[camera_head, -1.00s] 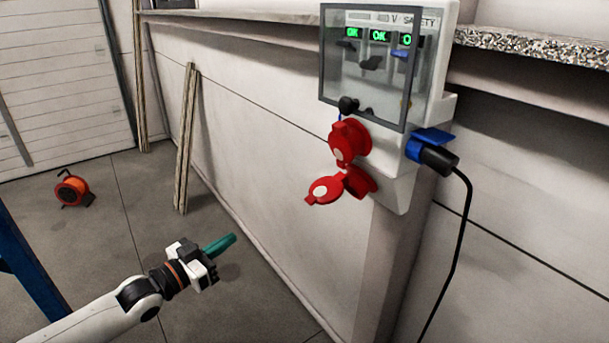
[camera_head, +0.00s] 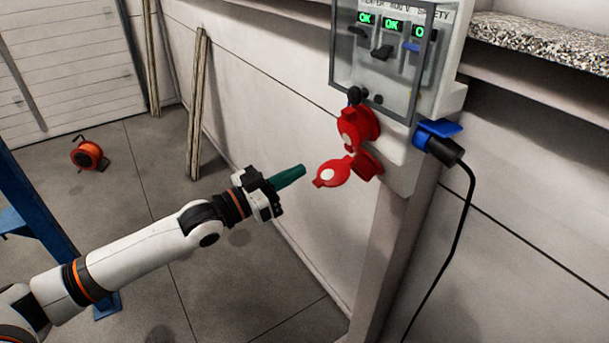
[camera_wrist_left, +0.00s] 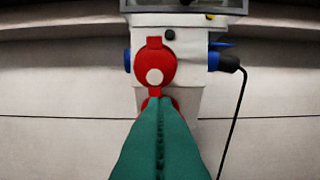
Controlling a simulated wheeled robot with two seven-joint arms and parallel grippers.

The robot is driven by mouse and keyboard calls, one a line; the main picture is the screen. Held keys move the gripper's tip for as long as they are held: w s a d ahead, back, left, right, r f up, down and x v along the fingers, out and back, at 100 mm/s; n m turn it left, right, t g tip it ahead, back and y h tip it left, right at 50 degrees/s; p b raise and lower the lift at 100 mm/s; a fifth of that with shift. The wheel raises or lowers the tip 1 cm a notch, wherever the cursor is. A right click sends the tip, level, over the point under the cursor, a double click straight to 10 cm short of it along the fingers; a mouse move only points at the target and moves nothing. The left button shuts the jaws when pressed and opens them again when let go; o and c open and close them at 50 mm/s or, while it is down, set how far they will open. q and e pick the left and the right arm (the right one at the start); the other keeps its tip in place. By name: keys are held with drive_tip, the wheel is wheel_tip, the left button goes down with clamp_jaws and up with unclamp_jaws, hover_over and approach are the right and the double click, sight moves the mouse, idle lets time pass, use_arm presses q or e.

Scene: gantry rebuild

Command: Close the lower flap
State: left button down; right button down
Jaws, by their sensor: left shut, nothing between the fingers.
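The lower flap (camera_head: 333,173) is a red round cap with a pale centre. It hangs open, sticking out to the left from the lower red socket (camera_head: 367,164) on the box. The upper red flap (camera_head: 352,128) sits over the socket above it. My left gripper (camera_head: 303,168) has green fingers that are shut and empty. Its tips point at the lower flap from the left, a short gap away. In the left wrist view the green fingers (camera_wrist_left: 160,135) cover most of the lower socket, and the upper red flap (camera_wrist_left: 155,66) shows above them. My right gripper is not in view.
The white socket box (camera_head: 405,165) has a clear window (camera_head: 385,75) above the sockets. A black plug (camera_head: 440,150) with a hanging cable (camera_head: 462,225) sits in a blue socket at its right. Wooden poles (camera_head: 198,105) lean on the wall.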

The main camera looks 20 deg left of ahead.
sight(330, 174)
use_arm(q)
drive_tip(key=shift+w+d+f+p, duration=0.45)
drive_tip(key=shift+w+f, duration=0.15)
drive_tip(key=shift+f, duration=0.3)
drive_tip(key=shift+w+d+f+p, duration=0.3)
drive_tip(key=shift+w+d+f, duration=0.25)
drive_tip(key=shift+f, duration=0.3)
drive_tip(key=shift+a, duration=0.1)
